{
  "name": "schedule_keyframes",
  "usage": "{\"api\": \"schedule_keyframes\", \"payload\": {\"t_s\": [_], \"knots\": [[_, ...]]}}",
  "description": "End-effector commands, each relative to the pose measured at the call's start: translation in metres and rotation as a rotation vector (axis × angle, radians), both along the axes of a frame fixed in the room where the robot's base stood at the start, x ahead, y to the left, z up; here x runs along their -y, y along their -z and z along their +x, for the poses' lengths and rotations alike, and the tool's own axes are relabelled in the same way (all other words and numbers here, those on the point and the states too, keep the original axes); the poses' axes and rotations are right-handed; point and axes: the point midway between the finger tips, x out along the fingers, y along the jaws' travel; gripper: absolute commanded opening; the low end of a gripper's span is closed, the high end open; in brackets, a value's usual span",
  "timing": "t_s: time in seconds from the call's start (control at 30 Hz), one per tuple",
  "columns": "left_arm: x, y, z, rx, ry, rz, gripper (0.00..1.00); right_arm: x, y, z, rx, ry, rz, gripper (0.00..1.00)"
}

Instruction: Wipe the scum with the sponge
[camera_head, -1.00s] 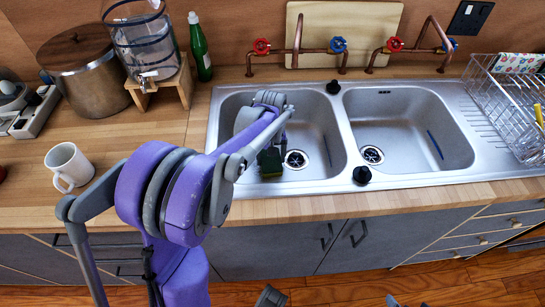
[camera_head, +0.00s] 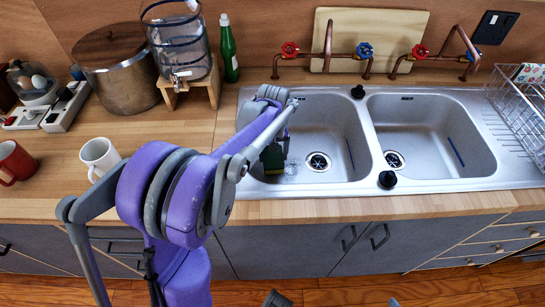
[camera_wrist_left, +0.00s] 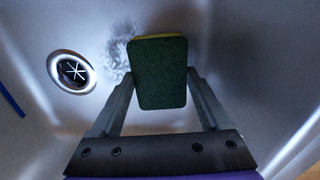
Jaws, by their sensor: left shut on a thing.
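My left gripper (camera_wrist_left: 160,85) is shut on the sponge (camera_wrist_left: 158,72), a dark green block with a thin yellow edge. In the head view the sponge (camera_head: 272,158) is low inside the left basin (camera_head: 345,130), left of its drain. The scum (camera_wrist_left: 122,52) is a grey speckled patch on the basin surface, partly behind the sponge in the wrist view. In the head view a faint part of the scum (camera_head: 291,167) shows just right of the sponge. I cannot tell whether the sponge touches the basin. My right gripper is not in view.
The left basin's drain (camera_head: 318,161) and the right basin (camera_head: 430,135) are clear. Black knobs (camera_head: 387,179) stand on the sink rim. Red and blue taps (camera_head: 365,49) are behind. A white mug (camera_head: 100,155), red mug (camera_head: 14,162) and green bottle (camera_head: 228,50) stand left. A wire rack (camera_head: 522,115) is right.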

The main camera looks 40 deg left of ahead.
Motion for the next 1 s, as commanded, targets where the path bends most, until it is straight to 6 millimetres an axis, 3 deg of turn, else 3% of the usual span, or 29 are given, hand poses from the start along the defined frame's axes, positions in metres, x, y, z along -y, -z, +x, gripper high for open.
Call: {"api": "schedule_keyframes", "payload": {"t_s": [0.53,1.0], "knots": [[0.0,-0.05,0.007,0.001,0.007,0.0,0.35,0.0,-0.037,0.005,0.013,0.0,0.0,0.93],[0.0,-0.054,0.007,0.0,0.008,0.0,0.35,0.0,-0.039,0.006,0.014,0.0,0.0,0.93]]}}
